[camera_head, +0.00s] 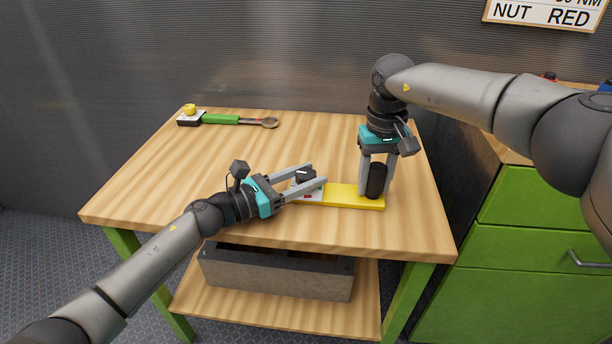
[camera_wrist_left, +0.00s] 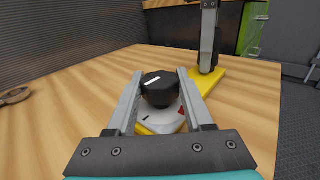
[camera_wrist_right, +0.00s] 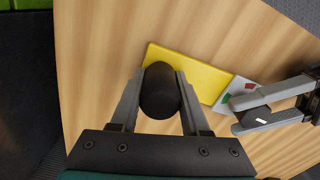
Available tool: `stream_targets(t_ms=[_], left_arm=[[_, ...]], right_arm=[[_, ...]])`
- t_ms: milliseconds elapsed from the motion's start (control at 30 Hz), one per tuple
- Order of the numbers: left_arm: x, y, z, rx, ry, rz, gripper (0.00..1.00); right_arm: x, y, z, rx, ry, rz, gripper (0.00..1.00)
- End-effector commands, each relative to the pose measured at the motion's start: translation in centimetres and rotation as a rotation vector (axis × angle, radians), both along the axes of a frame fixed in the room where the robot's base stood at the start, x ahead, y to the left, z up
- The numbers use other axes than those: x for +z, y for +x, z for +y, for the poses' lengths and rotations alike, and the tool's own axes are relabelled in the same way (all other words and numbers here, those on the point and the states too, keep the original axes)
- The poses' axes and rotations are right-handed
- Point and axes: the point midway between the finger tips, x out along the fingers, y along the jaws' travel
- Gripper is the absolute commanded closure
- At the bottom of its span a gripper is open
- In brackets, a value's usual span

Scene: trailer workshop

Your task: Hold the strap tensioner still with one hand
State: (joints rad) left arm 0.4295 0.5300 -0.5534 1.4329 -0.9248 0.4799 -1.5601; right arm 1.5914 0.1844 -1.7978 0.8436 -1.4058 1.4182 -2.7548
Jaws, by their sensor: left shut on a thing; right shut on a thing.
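The strap tensioner lies flat on the wooden bench, with a yellow base plate (camera_head: 345,196) and a black upright cylinder (camera_head: 376,181) at its right end. At its left end a black knob (camera_wrist_left: 159,90) with a white line sits on a pale plate (camera_wrist_right: 236,92) with red and green marks. My left gripper (camera_head: 316,174) reaches in low from the left, its fingers closed on either side of the knob. My right gripper (camera_head: 376,192) points straight down and is shut on the black cylinder, which also shows between its fingers in the right wrist view (camera_wrist_right: 160,92).
The wooden bench (camera_head: 150,190) is otherwise clear. A grey box (camera_head: 275,273) sits on the lower shelf. A green drawer cabinet (camera_head: 520,260) stands at right, below a wall sign (camera_head: 545,13).

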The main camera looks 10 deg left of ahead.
Motion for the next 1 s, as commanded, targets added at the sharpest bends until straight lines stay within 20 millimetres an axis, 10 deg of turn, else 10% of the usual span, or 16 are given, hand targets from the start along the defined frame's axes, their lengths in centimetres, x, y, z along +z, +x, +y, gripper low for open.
stream_targets(t_ms=[1000], left_arm=[[-0.34,0.11,-0.05,-0.462,0.007,0.004,1.00]], right_arm=[[0.06,-0.07,0.16,0.008,0.001,0.001,1.00]])
